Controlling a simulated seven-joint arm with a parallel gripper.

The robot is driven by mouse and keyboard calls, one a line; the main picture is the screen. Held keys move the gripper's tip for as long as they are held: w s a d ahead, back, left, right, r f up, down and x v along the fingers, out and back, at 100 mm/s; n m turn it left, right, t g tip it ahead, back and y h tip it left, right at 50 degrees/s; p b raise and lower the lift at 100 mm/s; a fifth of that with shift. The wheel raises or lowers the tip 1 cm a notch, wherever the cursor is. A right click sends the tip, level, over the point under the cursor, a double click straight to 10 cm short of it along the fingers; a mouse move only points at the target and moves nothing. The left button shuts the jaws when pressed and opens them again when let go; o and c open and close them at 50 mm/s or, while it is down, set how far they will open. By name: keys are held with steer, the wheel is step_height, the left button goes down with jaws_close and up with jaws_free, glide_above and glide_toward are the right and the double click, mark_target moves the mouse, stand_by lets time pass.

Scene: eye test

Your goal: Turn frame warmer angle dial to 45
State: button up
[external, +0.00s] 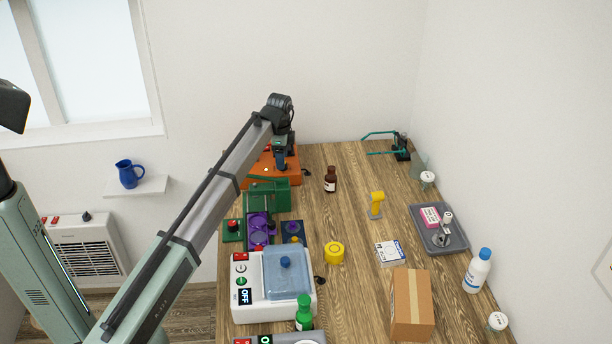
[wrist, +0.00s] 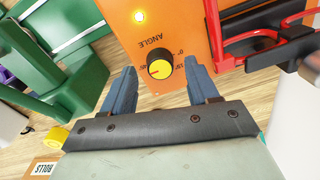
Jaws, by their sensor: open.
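The frame warmer is the orange unit (external: 262,168) at the far end of the bench; its orange face (wrist: 185,20) fills the top middle of the wrist view. The dial is hidden in the external view.
A green device (wrist: 60,70) stands close on the left in the wrist view, and a red frame with a black handle (wrist: 265,40) on the right. A brown bottle (external: 330,180) stands right of the unit.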

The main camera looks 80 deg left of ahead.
step_height(320, 180, up, 12)
steer(key=shift+d+r, duration=0.15)
steer(key=shift+d, duration=0.05)
stand_by(0.7)
